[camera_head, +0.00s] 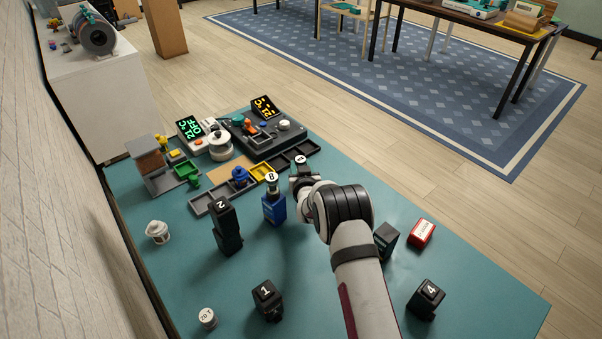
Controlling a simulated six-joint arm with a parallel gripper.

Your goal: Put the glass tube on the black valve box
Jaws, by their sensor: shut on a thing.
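My gripper (302,180) is right of the centre of the teal table, just right of the blue box. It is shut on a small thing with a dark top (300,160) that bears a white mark. Most of that thing is hidden by the gripper, and I cannot tell whether it is the glass tube. No clear glass shows elsewhere. Black boxes marked 2 (226,228), 1 (267,300) and 4 (426,299) stand on the table. Another dark box (386,239) is partly hidden behind my arm. I cannot tell which is the valve box.
A blue box (274,208) with a white B-marked top stands left of my gripper. A sectioned tray (212,203) and a dark device (284,136) lie beyond. A red box (422,233) is at right, a white pot (157,231) at left.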

